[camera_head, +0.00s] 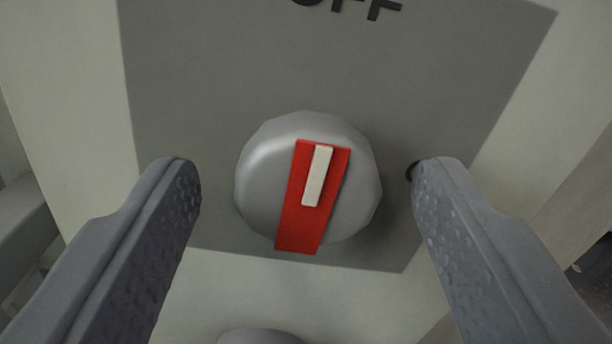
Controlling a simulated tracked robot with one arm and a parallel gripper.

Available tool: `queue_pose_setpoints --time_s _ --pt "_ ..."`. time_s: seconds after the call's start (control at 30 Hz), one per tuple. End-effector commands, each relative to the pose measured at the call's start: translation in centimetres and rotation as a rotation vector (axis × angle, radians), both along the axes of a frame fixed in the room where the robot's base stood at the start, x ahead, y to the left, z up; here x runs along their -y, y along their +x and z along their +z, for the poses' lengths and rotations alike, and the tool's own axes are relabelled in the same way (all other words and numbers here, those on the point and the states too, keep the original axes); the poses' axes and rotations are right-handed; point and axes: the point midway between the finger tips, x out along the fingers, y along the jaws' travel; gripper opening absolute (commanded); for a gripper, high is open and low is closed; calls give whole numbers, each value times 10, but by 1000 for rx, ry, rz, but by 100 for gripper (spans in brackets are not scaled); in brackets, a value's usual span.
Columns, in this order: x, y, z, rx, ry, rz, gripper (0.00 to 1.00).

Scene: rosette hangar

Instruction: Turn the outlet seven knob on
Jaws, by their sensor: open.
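The knob (258,185) is a round grey dial with a red bar across it and a white pointer mark on the bar. The white mark lies towards the upper end of the bar, which leans slightly right at the top, towards the black "OFF" lettering (348,8). The lettering is cut by the top edge of the picture. My gripper (305,175) is open, with one finger on each side of the knob. Visible gaps separate both fingers from it in the picture. The fingers hold nothing. How far they are from the panel is hard to tell.
The knob sits on a dark grey rectangle (215,80) on a pale panel (60,110). A rounded grey thing (258,337) is partly in view below the knob. A small dark spot (411,172) shows beside the right fingertip. Darker structure lies at the right edge.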

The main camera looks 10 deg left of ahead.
Motion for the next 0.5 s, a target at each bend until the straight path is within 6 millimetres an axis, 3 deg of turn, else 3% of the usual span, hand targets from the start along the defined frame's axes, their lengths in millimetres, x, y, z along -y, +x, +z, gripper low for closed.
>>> queue_pose_setpoints --time_s 0.23,0.27,0.4,0.5 --pt "0 0 0 1 0 0 59" --pt "0 0 0 1 0 0 54" --pt "0 0 0 1 0 0 15" --pt "-3 -1 1 1 0 0 15"
